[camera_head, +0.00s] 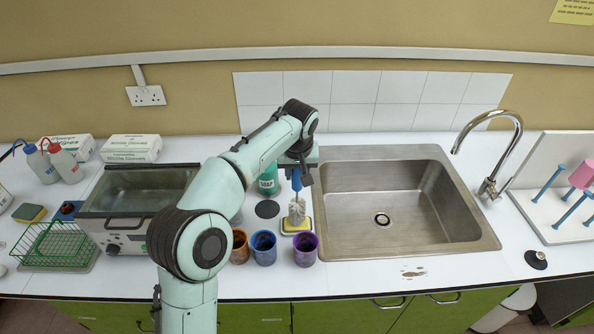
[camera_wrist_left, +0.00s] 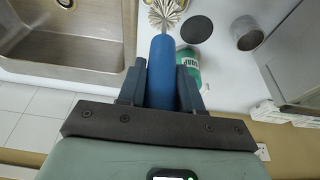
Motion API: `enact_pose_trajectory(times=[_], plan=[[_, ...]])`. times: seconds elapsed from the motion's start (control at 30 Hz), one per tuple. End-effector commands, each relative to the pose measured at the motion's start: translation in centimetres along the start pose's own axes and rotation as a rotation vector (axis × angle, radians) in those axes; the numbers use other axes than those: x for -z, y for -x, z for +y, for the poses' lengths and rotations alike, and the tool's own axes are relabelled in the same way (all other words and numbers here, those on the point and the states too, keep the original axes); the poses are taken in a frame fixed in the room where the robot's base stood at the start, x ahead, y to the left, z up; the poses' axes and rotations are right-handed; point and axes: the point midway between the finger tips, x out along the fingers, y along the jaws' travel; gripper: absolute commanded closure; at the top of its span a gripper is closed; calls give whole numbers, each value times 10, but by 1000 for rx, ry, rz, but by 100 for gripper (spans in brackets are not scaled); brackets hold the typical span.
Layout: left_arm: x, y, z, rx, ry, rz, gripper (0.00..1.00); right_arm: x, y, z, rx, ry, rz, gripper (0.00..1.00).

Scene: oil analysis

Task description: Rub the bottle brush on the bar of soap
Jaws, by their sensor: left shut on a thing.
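My left gripper (camera_head: 298,178) is shut on the blue handle of the bottle brush (camera_head: 297,207) and holds it upright, bristles down. In the left wrist view the blue handle of the brush (camera_wrist_left: 161,75) is between the fingers (camera_wrist_left: 160,88), with pale bristles beyond it. My right gripper is not in view.
Three stained cups, brown (camera_head: 239,250), blue (camera_head: 264,255) and purple (camera_head: 306,257), stand close in front of the soap. A green soap bottle (camera_head: 267,182) and a black disc (camera_head: 267,209) are left of the brush. The empty sink (camera_head: 345,246) is at right.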

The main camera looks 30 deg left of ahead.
Motion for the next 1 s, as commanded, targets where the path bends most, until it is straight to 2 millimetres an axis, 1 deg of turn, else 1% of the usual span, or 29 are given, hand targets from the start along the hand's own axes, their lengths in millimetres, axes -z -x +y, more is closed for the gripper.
enact_pose_trajectory(times=[0.67,1.0], plan=[[-3,-8,0,0,0,0,96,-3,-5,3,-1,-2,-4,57],[-3,-8,0,0,0,0,96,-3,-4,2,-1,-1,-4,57]])
